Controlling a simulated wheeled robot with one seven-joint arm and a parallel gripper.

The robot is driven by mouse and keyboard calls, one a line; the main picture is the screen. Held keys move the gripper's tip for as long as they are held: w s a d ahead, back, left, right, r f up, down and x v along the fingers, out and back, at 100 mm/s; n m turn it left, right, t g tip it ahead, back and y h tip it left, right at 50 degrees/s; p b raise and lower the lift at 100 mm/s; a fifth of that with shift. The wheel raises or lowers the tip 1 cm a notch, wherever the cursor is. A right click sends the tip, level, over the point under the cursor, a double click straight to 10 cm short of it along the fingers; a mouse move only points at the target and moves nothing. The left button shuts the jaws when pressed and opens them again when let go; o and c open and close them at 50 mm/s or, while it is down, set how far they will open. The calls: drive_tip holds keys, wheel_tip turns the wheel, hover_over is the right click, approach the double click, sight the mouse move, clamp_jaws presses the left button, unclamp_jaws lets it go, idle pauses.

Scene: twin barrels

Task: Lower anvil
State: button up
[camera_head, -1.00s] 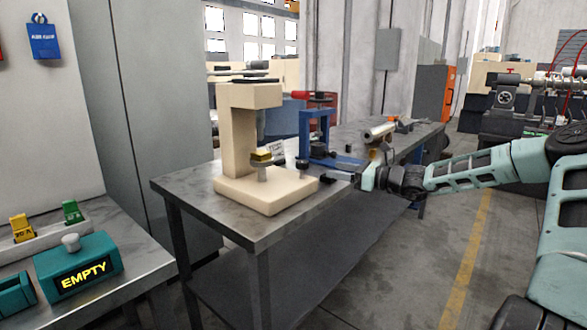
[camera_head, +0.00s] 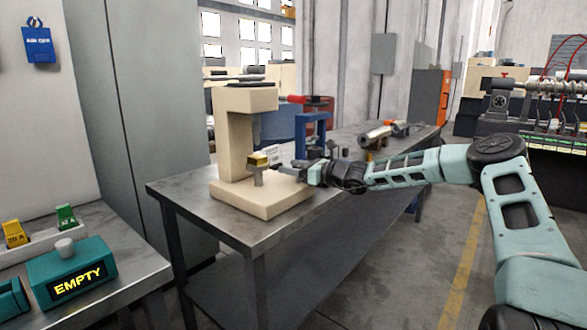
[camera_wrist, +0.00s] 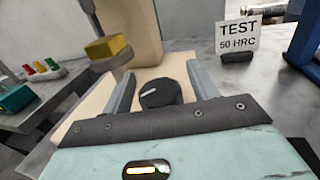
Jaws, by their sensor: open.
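The beige C-shaped tester (camera_head: 232,140) stands on the metal bench. A yellow block (camera_head: 258,159) rests on the short grey anvil post (camera_head: 258,178) above its base; the block also shows in the wrist view (camera_wrist: 107,47). A black knob with a white mark (camera_wrist: 160,93) sits at the base's near right side. My gripper (camera_wrist: 162,75) is open, with one finger on each side of the knob; whether they touch it I cannot tell. In the head view my gripper (camera_head: 287,169) reaches in from the right and hides the knob.
A "TEST 50 HRC" card (camera_wrist: 238,40) stands on the bench beside the tester. A blue frame (camera_head: 312,130) stands behind my gripper. A teal box reading "EMPTY" (camera_head: 70,272) sits on the left bench (camera_head: 120,235). The floor in front is clear.

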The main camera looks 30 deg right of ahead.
drive_tip(key=shift+c, duration=0.2)
drive_tip(key=c, duration=0.9)
drive_tip(key=shift+c, duration=0.2)
